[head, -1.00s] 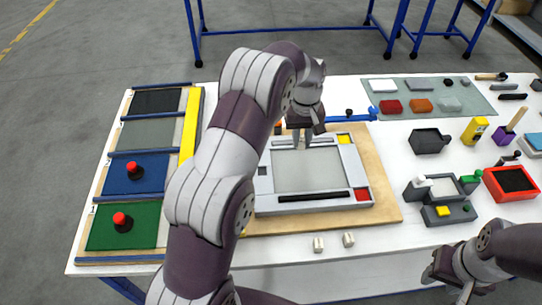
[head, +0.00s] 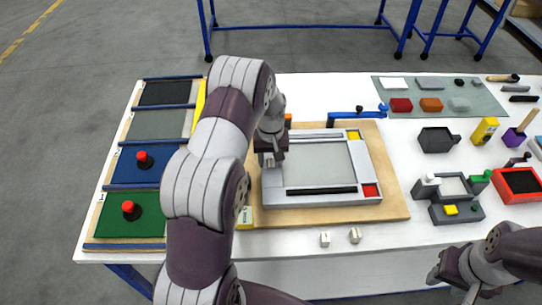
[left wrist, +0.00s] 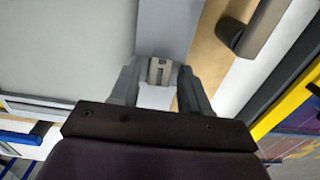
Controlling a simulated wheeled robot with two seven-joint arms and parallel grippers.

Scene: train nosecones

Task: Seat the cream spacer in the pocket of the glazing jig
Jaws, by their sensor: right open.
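The glazing jig (head: 365,170) is a light grey frame around a pale panel on a wooden board. It has a yellow corner, a red corner and a black strip along its front side. My left gripper (head: 270,161) is low over the frame's left side. In the left wrist view the cream spacer (left wrist: 160,71) sits between the fingertips of my left gripper (left wrist: 161,75), which close on it, above the grey rail (left wrist: 168,25). The pocket under it is hidden. My right gripper (head: 455,279) is open and empty, off the table's front right.
Two small cream blocks (head: 355,235) lie at the table's front edge. A blue-handled clamp (head: 360,111) stands behind the jig. Coloured panels with red knobs (head: 130,209) lie left. Grey fixtures (head: 452,197) and a red tray (head: 521,184) stand right.

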